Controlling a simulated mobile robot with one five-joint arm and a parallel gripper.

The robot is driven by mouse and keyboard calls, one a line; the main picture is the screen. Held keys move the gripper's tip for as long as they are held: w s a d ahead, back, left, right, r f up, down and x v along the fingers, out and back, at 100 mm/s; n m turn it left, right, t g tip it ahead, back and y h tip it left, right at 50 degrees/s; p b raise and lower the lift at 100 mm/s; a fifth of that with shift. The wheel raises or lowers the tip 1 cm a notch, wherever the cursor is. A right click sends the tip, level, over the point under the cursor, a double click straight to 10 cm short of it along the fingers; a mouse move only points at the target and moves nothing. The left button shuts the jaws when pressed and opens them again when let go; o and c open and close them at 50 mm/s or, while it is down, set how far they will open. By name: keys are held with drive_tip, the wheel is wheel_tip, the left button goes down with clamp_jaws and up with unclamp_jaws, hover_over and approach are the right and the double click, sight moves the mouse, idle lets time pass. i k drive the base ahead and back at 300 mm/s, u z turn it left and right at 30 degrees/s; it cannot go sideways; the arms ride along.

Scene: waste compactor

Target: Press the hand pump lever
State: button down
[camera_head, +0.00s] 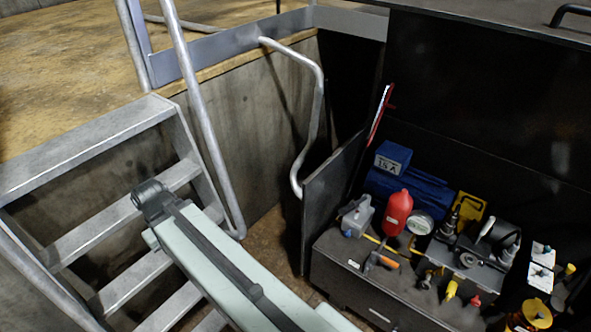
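A long thin rod with a white and red upper part (379,118) stands tilted at the back left of the pump unit. It looks like a lever, but I cannot be sure it is the hand pump lever. The pump unit stands on a dark cabinet (345,262) at the right of the picture. My pale arm link reaches up from the bottom centre toward the left and ends in a dark joint in front of the steps. My arm is apart from the unit, to its left. No gripper fingers show.
The unit carries a blue motor (408,187), a red cylinder (396,213), a gauge (419,223) and several valves. A dark upright panel (330,205) edges its left side. Metal steps (115,215) and handrails stand at left. A narrow floor gap lies between.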

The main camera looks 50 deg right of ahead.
sight(344, 211)
drive_tip(key=k, duration=1.25)
drive_tip(key=z, duration=0.35)
drive_tip(key=i, duration=0.9)
drive_tip(key=u, duration=0.05)
